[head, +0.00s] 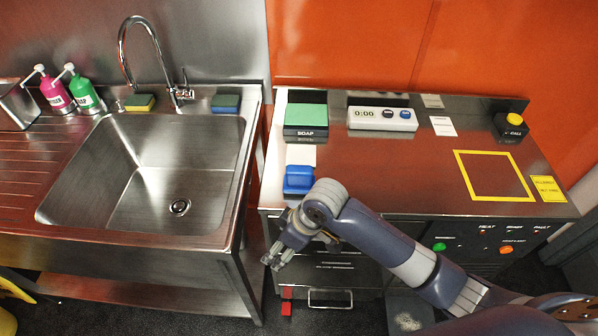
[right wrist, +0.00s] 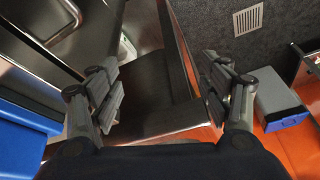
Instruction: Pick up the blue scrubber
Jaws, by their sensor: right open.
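A blue scrubber (head: 225,103) with a dark lower layer lies on the sink's back ledge, right of the tap. My right gripper (head: 272,262) reaches in from the right, in front of the gap between the sink and the counter. It is well apart from the scrubber, lower and nearer. In the right wrist view its two fingers (right wrist: 167,88) are spread with nothing between them. I cannot make out the scrubber in that view. My left gripper is in neither view.
A green and yellow sponge (head: 139,103), a pink bottle (head: 56,95) and a green bottle (head: 84,94) stand behind the basin (head: 160,190). A blue block (head: 299,180), a soap box (head: 305,118) and a timer (head: 382,118) are on the right counter. The tap (head: 147,38) rises left of the scrubber.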

